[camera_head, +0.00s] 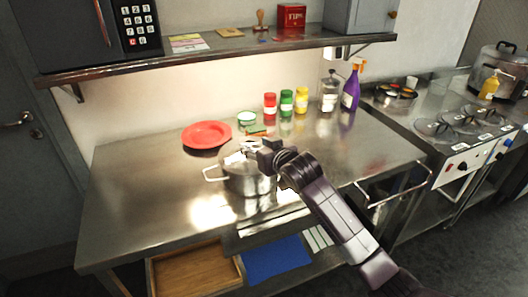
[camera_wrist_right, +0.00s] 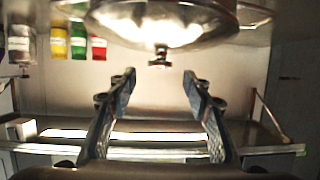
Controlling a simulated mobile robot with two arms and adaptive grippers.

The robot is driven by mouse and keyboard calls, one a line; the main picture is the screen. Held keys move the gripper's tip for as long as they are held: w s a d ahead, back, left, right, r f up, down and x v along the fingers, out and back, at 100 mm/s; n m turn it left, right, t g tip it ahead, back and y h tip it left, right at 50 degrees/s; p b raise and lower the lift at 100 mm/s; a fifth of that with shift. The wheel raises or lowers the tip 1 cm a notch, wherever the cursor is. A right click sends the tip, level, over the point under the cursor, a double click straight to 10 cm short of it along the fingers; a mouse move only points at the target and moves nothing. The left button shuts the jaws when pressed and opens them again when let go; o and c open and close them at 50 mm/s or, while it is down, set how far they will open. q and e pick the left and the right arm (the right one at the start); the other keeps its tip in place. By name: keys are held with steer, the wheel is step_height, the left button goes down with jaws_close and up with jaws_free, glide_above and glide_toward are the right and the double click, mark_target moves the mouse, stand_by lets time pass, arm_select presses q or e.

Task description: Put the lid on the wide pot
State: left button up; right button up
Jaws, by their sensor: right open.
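The wide pot (camera_head: 247,183) is shiny metal with side handles and stands on the steel table. Its domed metal lid (camera_head: 236,159) lies over its top; I cannot tell whether the rim is fully seated. The lid (camera_wrist_right: 165,25) also shows upside down in the right wrist view, with its small knob (camera_wrist_right: 159,59) lying ahead of the fingertips. My right gripper (camera_head: 258,151) is just above the lid and hides part of it. In the wrist view my right gripper (camera_wrist_right: 159,78) is open and empty, its fingers either side of the line to the knob. My left gripper is not in view.
A red plate (camera_head: 207,134) lies behind the pot. Red (camera_head: 270,105), green (camera_head: 286,103) and yellow (camera_head: 302,100) bottles and a purple spray bottle (camera_head: 350,92) stand at the back. A shelf (camera_head: 210,57) hangs above. The table's left side is clear.

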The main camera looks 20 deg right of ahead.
steer(key=v, duration=0.6)
steer(key=shift+b, duration=0.4)
steer(key=shift+s, duration=0.15)
steer(key=s+a+f+g, duration=0.3)
steer(key=s+f+g, duration=0.2)
steer(key=s+f, duration=1.2)
steer(key=s+f+n+g+h, duration=0.1)
steer(key=s+f+g, duration=0.25)
steer(key=s, duration=0.85)
steer(key=s+f+g, duration=0.2)
steer(key=s+f, duration=0.2)
steer(key=s, duration=0.7)
step_height(320, 180, down, 26)
steer(key=g, duration=0.1)
steer(key=s+d+f+g, duration=0.1)
steer(key=s+d+f, duration=0.2)
steer(key=s+f, duration=1.4)
steer(key=shift+s, duration=0.75)
